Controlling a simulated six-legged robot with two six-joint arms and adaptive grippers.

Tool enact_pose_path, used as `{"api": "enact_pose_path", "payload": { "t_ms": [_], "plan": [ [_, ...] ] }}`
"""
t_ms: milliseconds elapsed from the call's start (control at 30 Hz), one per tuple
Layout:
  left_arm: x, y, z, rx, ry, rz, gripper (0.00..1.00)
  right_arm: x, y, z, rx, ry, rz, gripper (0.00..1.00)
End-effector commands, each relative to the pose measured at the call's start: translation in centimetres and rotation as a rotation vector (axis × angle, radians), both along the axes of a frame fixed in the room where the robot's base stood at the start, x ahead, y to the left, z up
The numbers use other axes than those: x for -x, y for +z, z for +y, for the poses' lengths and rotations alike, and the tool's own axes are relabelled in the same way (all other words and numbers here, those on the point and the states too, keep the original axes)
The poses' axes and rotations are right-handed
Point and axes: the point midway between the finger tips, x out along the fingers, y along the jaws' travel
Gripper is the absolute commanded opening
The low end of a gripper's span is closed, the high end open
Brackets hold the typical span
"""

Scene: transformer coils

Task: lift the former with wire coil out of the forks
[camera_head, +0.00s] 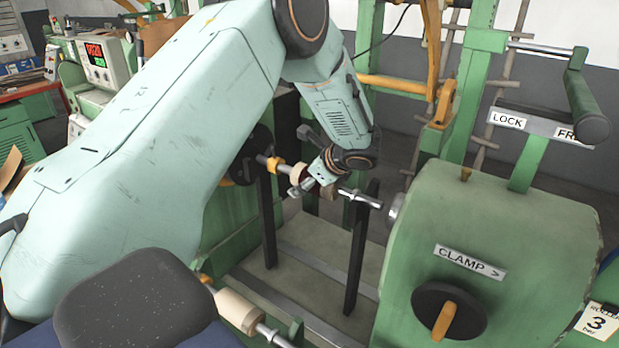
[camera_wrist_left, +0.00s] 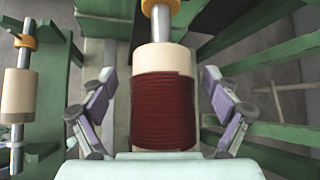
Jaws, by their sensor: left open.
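The former with wire coil shows in the left wrist view: a cream former (camera_wrist_left: 165,58) wound with dark red wire (camera_wrist_left: 163,108), on a metal shaft with a yellow collar. In the head view, a cream end of the former (camera_head: 298,174) and its shaft (camera_head: 362,198) show between two upright black forks (camera_head: 357,250); my arm hides much of it. My left gripper (camera_head: 316,183) is at the coil. In the left wrist view its open fingers (camera_wrist_left: 161,100) stand on both sides of the coil, with gaps visible. My right gripper is not in view.
A second cream former (camera_head: 238,310) on a shaft lies at the front; it also shows in the left wrist view (camera_wrist_left: 18,95). A green clamp housing (camera_head: 510,235) with a dark knob stands close on the right. Green machine posts (camera_head: 470,85) rise behind the forks.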

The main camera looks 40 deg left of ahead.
Motion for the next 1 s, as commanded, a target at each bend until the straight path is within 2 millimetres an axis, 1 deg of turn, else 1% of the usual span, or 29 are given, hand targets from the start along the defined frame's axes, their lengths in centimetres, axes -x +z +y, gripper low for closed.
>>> {"api": "enact_pose_path", "payload": {
  "t_ms": [100,167,1000],
  "plan": [
    [-0.08,0.02,-0.12,0.000,-0.001,0.000,0.88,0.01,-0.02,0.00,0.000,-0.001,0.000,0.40],
    [-0.13,0.03,-0.16,0.000,-0.001,0.000,0.83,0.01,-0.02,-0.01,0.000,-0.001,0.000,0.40],
    [-0.50,0.14,-0.37,-0.003,-0.002,-0.001,0.11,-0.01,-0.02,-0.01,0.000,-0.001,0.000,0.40]
  ]
}}
